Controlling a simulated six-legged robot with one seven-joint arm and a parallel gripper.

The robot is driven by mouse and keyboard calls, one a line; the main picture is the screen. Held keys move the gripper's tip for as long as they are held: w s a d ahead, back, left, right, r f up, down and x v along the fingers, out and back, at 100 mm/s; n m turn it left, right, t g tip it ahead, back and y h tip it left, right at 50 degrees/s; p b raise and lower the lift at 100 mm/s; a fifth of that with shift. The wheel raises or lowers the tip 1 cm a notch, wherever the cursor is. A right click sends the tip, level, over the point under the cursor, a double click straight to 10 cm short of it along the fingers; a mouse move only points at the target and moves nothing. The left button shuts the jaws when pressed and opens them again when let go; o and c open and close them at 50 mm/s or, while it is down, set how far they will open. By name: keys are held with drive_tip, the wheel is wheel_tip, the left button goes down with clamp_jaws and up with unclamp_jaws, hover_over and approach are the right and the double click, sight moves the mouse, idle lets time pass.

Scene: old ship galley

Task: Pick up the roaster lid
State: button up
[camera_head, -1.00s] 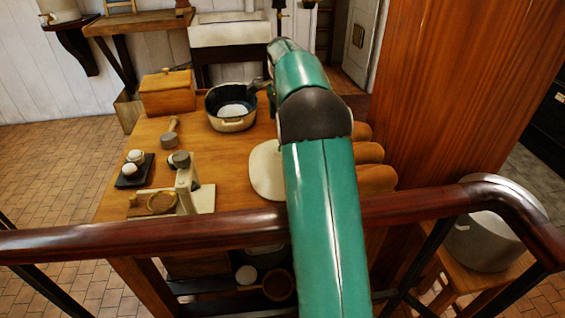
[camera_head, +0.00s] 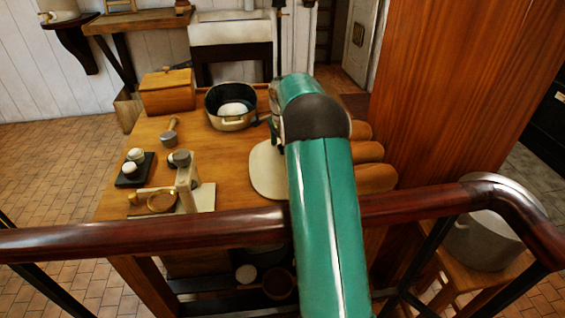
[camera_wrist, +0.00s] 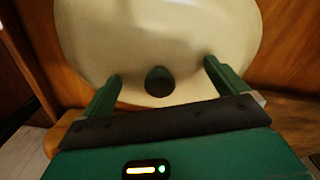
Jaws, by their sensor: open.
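The roaster lid (camera_wrist: 170,35) is a cream oval with a dark round knob (camera_wrist: 158,81). In the head view the lid (camera_head: 267,172) lies on the wooden table, partly hidden behind my green arm. My gripper (camera_wrist: 163,78) is open in the wrist view, with one finger on each side of the knob and a gap to it on both sides. In the head view the fingers are mostly hidden by my arm.
A dark pot (camera_head: 231,108) with a white item inside stands behind the lid. A wooden box (camera_head: 167,92), a black egg tray (camera_head: 134,171) and a scale-like device (camera_head: 186,185) are to the left. Several loaves (camera_head: 370,153) lie right. A railing (camera_head: 120,239) crosses in front.

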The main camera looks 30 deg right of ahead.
drive_tip(key=shift+f, duration=0.1)
clamp_jaws()
idle(0.3)
drive_tip(key=shift+s, duration=0.1)
